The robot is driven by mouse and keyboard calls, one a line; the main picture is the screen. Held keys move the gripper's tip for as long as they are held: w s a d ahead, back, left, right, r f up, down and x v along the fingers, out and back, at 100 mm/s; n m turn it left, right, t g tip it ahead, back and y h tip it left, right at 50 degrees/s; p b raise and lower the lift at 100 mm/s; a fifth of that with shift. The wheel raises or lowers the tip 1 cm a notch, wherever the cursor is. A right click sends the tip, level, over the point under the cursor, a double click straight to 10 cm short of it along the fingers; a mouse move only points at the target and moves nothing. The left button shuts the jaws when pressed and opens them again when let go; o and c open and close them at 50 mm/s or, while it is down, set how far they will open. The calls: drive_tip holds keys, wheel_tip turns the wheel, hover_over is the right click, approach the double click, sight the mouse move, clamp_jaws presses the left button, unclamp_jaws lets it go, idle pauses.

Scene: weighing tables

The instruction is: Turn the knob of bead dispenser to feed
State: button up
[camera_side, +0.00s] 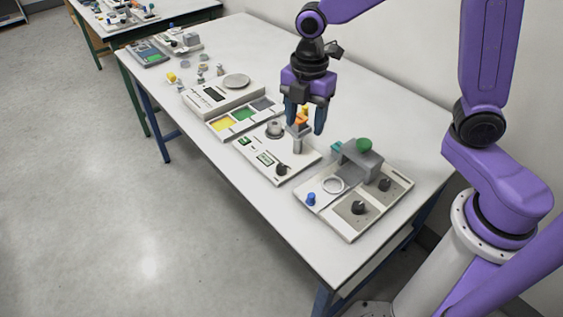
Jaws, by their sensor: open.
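My gripper (305,123) is open, pointing down over the middle of the table. Its two blue-grey fingers hang either side of, or in front of, an orange-topped upright piece (299,142); I cannot tell whether they touch it. The bead dispenser carries no readable label. It may be the grey block with a green top (362,160) on the nearest white-edged board (347,232), right of my gripper. That board has two black knobs, a front one (358,208) and a rear one (385,184). I cannot read which way either knob is set.
The nearest board also holds a white ring (333,185) and a blue peg (311,199). Beside it is a panel with small displays and a black knob (282,168). Beyond stand a colored tray (243,114) and a scale (213,101). The table's near end is clear.

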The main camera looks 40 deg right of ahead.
sight(281, 166)
drive_tip(key=w+f+n, duration=0.3)
drive_tip(key=w+n, duration=0.1)
drive_tip(key=w, duration=0.4)
drive_tip(key=f, duration=1.7)
drive_tip(key=shift+d, duration=0.2)
drive_tip(key=c, duration=1.1)
